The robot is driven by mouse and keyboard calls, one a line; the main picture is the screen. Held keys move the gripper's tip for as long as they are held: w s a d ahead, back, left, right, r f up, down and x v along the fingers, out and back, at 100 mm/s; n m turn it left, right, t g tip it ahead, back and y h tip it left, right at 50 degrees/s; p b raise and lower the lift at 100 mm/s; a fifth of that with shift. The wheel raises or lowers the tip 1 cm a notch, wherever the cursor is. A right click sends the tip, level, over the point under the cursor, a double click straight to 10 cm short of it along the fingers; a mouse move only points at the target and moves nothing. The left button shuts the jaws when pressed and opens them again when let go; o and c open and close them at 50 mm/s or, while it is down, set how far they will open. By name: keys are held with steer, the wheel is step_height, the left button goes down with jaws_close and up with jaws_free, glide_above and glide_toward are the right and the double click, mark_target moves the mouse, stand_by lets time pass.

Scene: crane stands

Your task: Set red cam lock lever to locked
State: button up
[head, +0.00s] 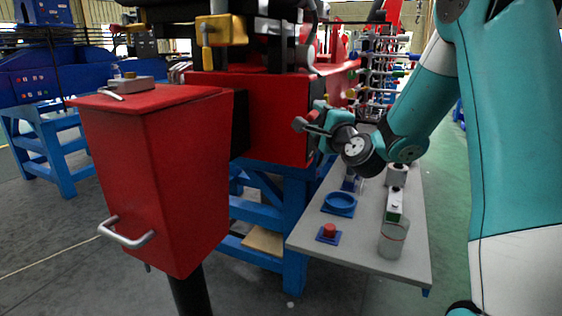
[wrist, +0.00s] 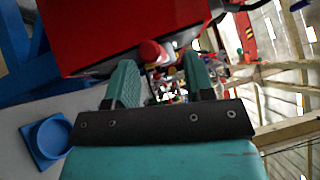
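A red rounded knob or lever end (wrist: 152,52) shows in the wrist view, just beyond and between my fingertips, against the red block. It may be the red cam lock lever; its full shape and setting cannot be made out. My gripper (wrist: 158,64) has its two teal fingers spread apart, with no visible object clamped between them. In the head view my gripper (head: 316,125) is at the right end of the red machine block (head: 272,112), and my gripper hides that end. Contact with the knob cannot be told.
A red box (head: 155,175) with a metal handle stands at the front left. A grey side table (head: 360,262) at the right holds a blue round dish (head: 339,204), a red button on a blue base (head: 329,233) and a clear cylinder (head: 393,239). Blue framing supports the machine.

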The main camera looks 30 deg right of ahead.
steer(key=s+a+f+b, duration=0.2)
steer(key=s+b, duration=1)
steer(key=s, duration=0.1)
steer(key=s+a+r+n+g+y+p, duration=0.1)
steer(key=a+n+g+y+p, duration=0.3)
steer(key=a+n+p, duration=0.3)
steer(key=s+a+r+n+g+y+p, duration=0.1)
steer(key=s+a+n+g+y+p, duration=0.1)
steer(key=a+n+g+y+p, duration=0.2)
steer(key=a+n+g+p, duration=0.1)
steer(key=a+n+p, duration=0.2)
steer(key=a, duration=0.3)
steer(key=shift+s+a+r+n+y, duration=0.15)
steer(key=shift+r+n+y, duration=0.15)
steer(key=shift+r, duration=0.05)
steer(key=shift+c, duration=0.5)
